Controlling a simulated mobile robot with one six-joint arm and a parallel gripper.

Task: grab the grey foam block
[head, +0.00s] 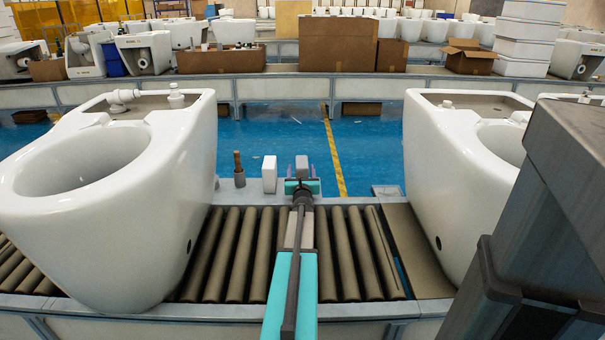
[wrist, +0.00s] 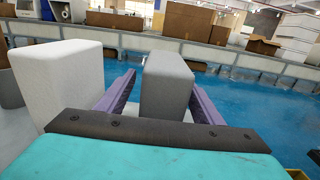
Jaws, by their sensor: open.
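The grey foam block (wrist: 167,84) stands upright in the wrist view, between the two purple fingers of my gripper (wrist: 160,95). The fingers are apart, one on each side of the block; I cannot tell whether either touches it. In the head view my gripper (head: 302,170) is at the far edge of the roller conveyor, with the grey block (head: 302,167) small at its end and partly hidden by the wrist. A white block (wrist: 58,82) stands close to the left of the gripper; it also shows in the head view (head: 269,174).
Large white toilets stand on the conveyor (head: 232,250), one at left (head: 175,190) and one at right (head: 440,190). A dark bottle-like item (head: 239,168) is left of the white block. Blue floor (head: 270,135) lies beyond, then another conveyor with boxes (head: 338,42).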

